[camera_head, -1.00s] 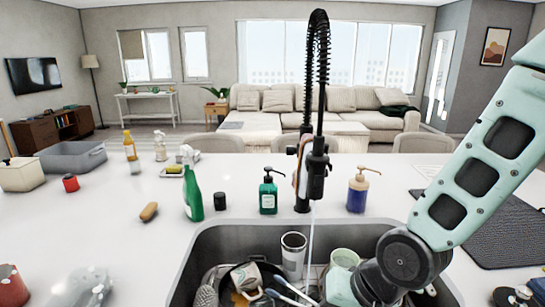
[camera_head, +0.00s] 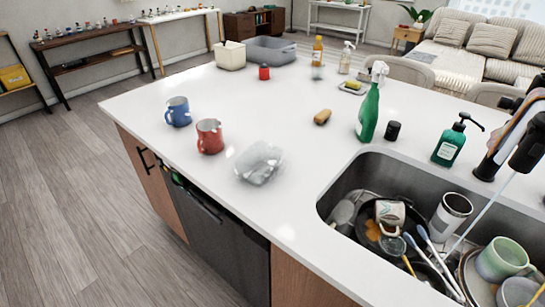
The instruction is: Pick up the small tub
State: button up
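I cannot tell for sure which thing is the small tub. A clear, crinkled plastic container (camera_head: 258,164) sits on the white island counter (camera_head: 330,80), near its front edge and left of the sink. At the far end, a small cream tub (camera_head: 230,57) stands beside a wider grey basin (camera_head: 270,50). All three rest on the counter, apart from my arm. My gripper is not in view.
A blue mug (camera_head: 178,112) and a red pitcher (camera_head: 210,137) stand left of the clear container. The sink (camera_head: 345,170) holds dishes. A green spray bottle (camera_head: 369,108), brown sponge (camera_head: 322,117) and soap dispenser (camera_head: 449,147) stand behind. Floor (camera_head: 90,200) is clear at left.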

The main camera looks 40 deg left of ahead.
aim_at(254, 165)
jog(key=j+z, duration=0.15)
jog(key=j, duration=0.35)
jog(key=j+z, duration=0.15)
jog(key=j, duration=0.35)
jog(key=k+j+z, duration=0.1)
jog(key=j, duration=0.35)
jog(key=j+z, duration=0.15)
jog(key=j, duration=0.35)
jog(key=k+j+z, duration=0.15)
jog(key=j, duration=0.3)
jog(key=k+j+z, duration=0.15)
jog(key=j, duration=0.3)
jog(key=k+j+z, duration=0.15)
jog(key=j, duration=0.3)
jog(key=k+j+z, duration=0.1)
jog(key=j, duration=0.35)
